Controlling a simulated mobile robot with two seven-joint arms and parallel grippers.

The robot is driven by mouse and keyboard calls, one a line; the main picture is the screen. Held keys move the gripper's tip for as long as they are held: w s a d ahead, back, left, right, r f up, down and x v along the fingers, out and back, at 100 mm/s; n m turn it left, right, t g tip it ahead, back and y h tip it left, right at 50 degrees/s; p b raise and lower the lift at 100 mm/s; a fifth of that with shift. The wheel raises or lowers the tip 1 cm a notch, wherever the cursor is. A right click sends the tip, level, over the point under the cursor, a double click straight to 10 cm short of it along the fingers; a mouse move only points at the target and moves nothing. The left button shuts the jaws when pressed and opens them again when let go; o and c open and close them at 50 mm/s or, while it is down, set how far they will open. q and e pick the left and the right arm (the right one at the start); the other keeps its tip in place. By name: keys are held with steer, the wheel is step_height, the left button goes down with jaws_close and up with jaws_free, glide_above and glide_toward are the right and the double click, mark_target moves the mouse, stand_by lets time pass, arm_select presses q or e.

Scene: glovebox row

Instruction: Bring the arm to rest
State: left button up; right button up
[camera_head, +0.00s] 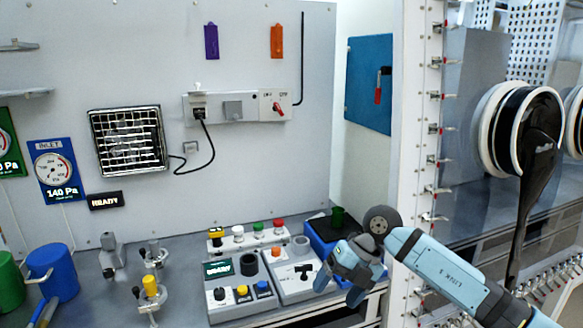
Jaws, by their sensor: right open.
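My right arm (440,265) comes in from the lower right, light blue with dark joints. My right gripper (339,289) hangs over the front right edge of the workbench, its fingers pointing down and left. The fingers are apart, and I see nothing between them. It is just in front of a blue box (318,236) and to the right of a grey control box with a black T-handle (303,270). My left gripper is not in view.
Another control box (238,293) with coloured buttons and a row of coloured knobs (257,236) stand on the bench. Blue (55,270) and green (8,282) containers stand at left. A white post (415,165) with red-handled clamps and a glovebox port (515,130) are at right.

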steer(key=s+a+m+t+y, duration=0.2)
steer(key=s+a+m+y, duration=0.2)
steer(key=s+a+y, duration=0.8)
steer(key=d+f+m+t+h, duration=0.8)
steer(key=d+f+m+t, duration=0.45)
steer(key=m+t, duration=0.75)
steer(key=s+d+f+m+g+h, duration=0.4)
steer(key=s+d+f+m+g, duration=0.1)
steer(key=s+f, duration=0.3)
steer(key=s+d+f+m+g+h, duration=0.3)
steer(key=s+d+f+m+g, duration=0.15)
steer(key=s+f, duration=0.35)
arm_select(q)
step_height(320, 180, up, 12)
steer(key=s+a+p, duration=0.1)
steer(key=p, duration=1.3)
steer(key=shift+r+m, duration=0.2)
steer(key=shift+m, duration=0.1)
arm_select(e)
step_height(320, 180, up, 13)
steer(key=shift+s+d+t, duration=0.15)
steer(key=shift+s+t, duration=0.15)
steer(key=shift+t, duration=0.05)
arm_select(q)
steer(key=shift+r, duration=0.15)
